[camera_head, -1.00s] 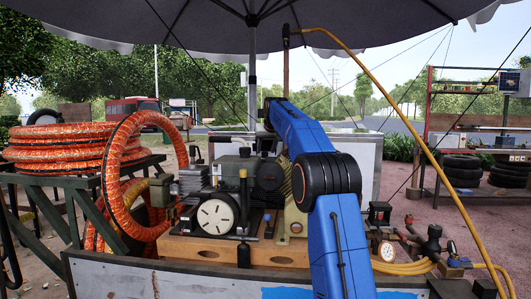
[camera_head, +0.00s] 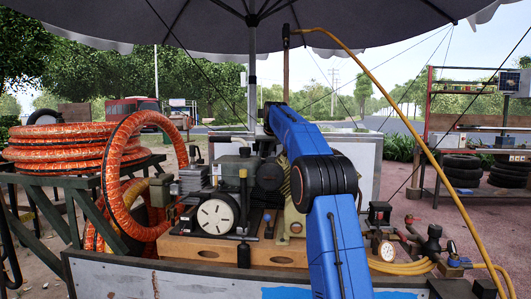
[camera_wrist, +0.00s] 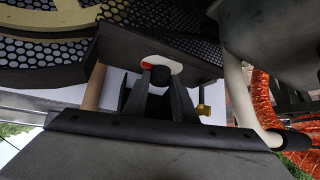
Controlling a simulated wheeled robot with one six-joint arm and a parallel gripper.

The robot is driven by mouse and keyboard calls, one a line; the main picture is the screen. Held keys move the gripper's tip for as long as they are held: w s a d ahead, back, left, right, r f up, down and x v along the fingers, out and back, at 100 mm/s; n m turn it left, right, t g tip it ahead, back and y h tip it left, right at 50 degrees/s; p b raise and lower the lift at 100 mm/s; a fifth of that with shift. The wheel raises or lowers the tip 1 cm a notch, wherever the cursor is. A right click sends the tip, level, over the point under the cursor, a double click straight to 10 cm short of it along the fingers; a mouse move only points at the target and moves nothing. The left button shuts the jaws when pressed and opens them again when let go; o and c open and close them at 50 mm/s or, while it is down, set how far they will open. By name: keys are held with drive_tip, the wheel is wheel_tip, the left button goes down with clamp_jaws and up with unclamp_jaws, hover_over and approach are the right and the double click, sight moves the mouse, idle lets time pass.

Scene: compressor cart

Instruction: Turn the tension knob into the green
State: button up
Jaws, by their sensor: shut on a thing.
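In the wrist view, my gripper (camera_wrist: 158,98) is shut on the dark round tension knob (camera_wrist: 160,76), with a dark finger on either side. Behind the knob is a small rounded white plate (camera_wrist: 175,66) with a red patch at its left end. No green shows on the visible part of the plate, and the knob covers its middle. The plate sits on a dark housing (camera_wrist: 120,50). No pointer can be made out. In the head view, my blue arm reaches over the cart, and my gripper and the knob cannot be made out there.
Perforated black guards (camera_wrist: 40,52) lie close at the upper left of the wrist view. A pale pipe (camera_wrist: 238,92) runs down on the right, and a brass fitting (camera_wrist: 204,109) is near the fingers. In the head view, a pressure gauge (camera_head: 387,250) and yellow hose (camera_head: 405,267) are right of my arm.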

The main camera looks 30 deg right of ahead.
drive_tip(key=n+y, duration=0.2)
drive_tip(key=n, duration=0.1)
drive_tip(key=shift+d+n+y, duration=0.3)
drive_tip(key=shift+d+y, duration=0.05)
drive_tip(key=shift+y, duration=0.05)
drive_tip(key=n+y, duration=0.1)
drive_tip(key=n, duration=0.1)
drive_tip(key=n+y, duration=0.2)
drive_tip(key=shift+d+n+g+y, duration=0.2)
drive_tip(key=shift+n+g+y, duration=0.1)
drive_tip(key=shift+n, duration=0.4)
